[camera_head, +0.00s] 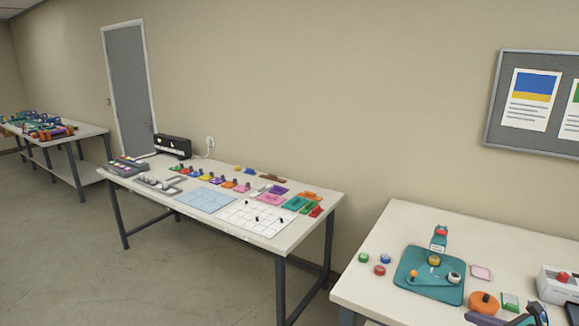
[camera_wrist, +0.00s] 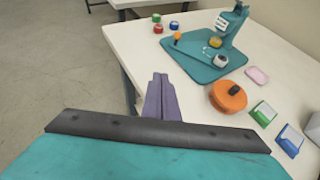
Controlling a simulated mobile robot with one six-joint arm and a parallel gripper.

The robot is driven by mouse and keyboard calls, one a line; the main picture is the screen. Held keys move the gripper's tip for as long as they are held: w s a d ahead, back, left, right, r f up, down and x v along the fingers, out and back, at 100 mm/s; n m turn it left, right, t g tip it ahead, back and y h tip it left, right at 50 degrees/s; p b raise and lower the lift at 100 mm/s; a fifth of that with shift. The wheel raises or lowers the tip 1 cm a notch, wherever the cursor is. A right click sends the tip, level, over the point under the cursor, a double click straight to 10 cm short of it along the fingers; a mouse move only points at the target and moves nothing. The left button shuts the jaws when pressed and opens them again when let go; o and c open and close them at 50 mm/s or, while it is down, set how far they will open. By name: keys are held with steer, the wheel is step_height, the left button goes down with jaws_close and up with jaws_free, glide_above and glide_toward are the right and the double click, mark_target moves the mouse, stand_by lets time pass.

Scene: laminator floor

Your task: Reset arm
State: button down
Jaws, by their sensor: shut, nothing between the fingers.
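My gripper (camera_wrist: 160,82) shows in the wrist view as two purple fingers pressed together, with nothing between them. The fingers overlap the near left edge of the right-hand table (camera_wrist: 195,95) in that view. In the head view, part of my gripper and arm (camera_head: 484,319) shows at the bottom right, over the near part of the same table (camera_head: 385,262). The rest of the arm is cut off by the frame.
A teal press (camera_head: 428,273), round buttons (camera_head: 363,257), an orange disc (camera_head: 484,303) and a white box (camera_head: 558,284) stand on this table. A middle table (camera_head: 130,197) holds several coloured pieces. Open floor (camera_head: 190,285) lies at the left.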

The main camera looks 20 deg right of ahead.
steer(key=w+a+f+n+g+y, duration=0.1)
steer(key=w+a+f+y, duration=0.1)
steer(key=w+a+f, duration=0.4)
steer(key=w+a+f+n+g+y+b, duration=0.1)
steer(key=w+a+f+y, duration=0.15)
steer(key=a, duration=0.55)
steer(key=w+a+f+n+g+y, duration=0.1)
steer(key=w+a+f+n, duration=0.15)
steer(key=w+a, duration=0.35)
steer(key=s+a+f+n+g+y+b, duration=0.1)
steer(key=a+f+n+g, duration=0.15)
steer(key=a+f, duration=0.65)
steer(key=s+a+f+n+g+y, duration=0.1)
steer(key=a+f+g, duration=0.3)
steer(key=a, duration=0.8)
steer(key=s+a+f+n+g+h+b, duration=0.15)
steer(key=s+a+f+n+g, duration=0.25)
steer(key=s+a+f+n, duration=0.5)
steer(key=s+a+f+n+g+h, duration=0.4)
steer(key=s+a+f, duration=0.3)
steer(key=s+f, duration=0.35)
steer(key=s+d+f+n+h, duration=0.3)
steer(key=d+n, duration=0.4)
steer(key=n, duration=0.7)
steer(key=shift+s+d+f+g, duration=0.2)
steer(key=shift+s+f+g, duration=0.15)
steer(key=shift+s, duration=0.4)
